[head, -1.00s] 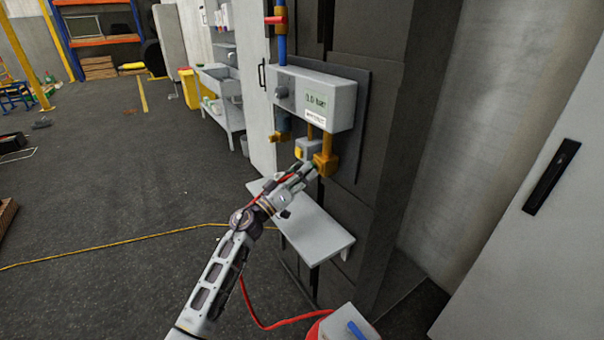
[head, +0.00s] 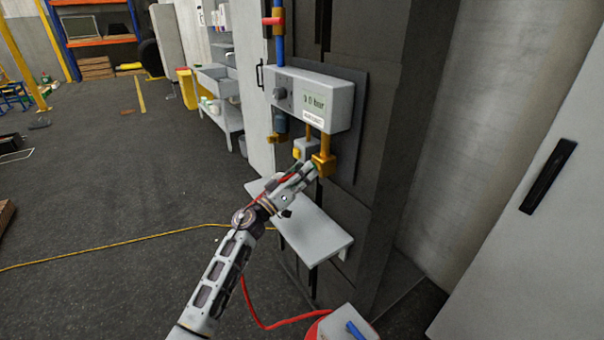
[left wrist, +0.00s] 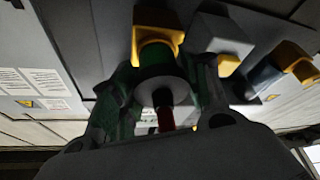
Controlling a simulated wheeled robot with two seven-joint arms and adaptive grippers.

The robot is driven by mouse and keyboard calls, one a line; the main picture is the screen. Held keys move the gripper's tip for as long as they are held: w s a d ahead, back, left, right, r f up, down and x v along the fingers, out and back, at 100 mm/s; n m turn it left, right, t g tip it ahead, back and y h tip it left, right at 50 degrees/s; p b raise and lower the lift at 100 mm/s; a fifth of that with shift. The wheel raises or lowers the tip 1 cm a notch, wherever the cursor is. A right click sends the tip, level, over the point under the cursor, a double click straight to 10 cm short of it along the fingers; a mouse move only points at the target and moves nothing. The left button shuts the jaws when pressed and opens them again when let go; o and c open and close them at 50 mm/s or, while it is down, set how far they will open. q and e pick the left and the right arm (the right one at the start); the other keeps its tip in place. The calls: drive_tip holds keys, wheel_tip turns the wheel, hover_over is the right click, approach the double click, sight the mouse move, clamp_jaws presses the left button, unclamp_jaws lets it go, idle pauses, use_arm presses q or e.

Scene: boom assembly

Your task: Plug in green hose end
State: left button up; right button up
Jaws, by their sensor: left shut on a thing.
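My left gripper (head: 303,172) is shut on the green hose end (left wrist: 156,62), just below the wall panel. In the left wrist view the green hose end sits between the fingers, in line with a yellow-orange port (left wrist: 158,28) and up against it. I cannot tell whether it is fully seated. In the head view this brass-coloured port (head: 324,163) hangs under the grey unit, and the fingers largely hide the hose end. A red hose (left wrist: 165,118) runs back from the hose end along the gripper. My right gripper is in neither view.
The grey unit with a pressure display (head: 315,103) is on the dark wall panel. A smaller grey box (head: 305,148) is beside the port. A light shelf (head: 318,236) lies below my gripper. A red and white container (head: 342,325) is at the bottom. The floor at left is open.

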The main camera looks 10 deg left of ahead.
use_arm(q)
drive_tip(key=o, duration=1)
drive_tip(key=shift+o, duration=0.2)
drive_tip(key=shift+f, duration=0.1)
drive_tip(key=v, duration=1.2)
idle(0.4)
